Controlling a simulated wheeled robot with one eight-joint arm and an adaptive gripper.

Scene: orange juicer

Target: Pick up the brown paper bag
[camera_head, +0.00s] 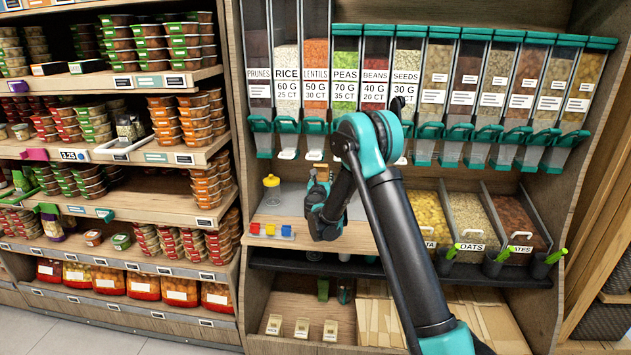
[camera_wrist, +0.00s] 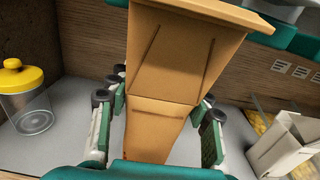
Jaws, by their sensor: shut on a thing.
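The brown paper bag (camera_wrist: 170,65) stands upright in the middle of the wrist view, its wide top toward the upper edge. My gripper (camera_wrist: 157,105) has one green-padded finger on each side of the bag and is shut on it. The bag's lower part narrows between the fingers, and its base is hidden by my gripper's body.
A yellow-lidded clear jar (camera_wrist: 27,100) stands left of the bag and also shows in the head view (camera_head: 271,190). A pale container (camera_wrist: 285,145) is at the right. Grain dispensers (camera_head: 345,75) hang above the counter, with bulk bins (camera_head: 470,215) to the right. Packed shelves (camera_head: 110,205) fill the left.

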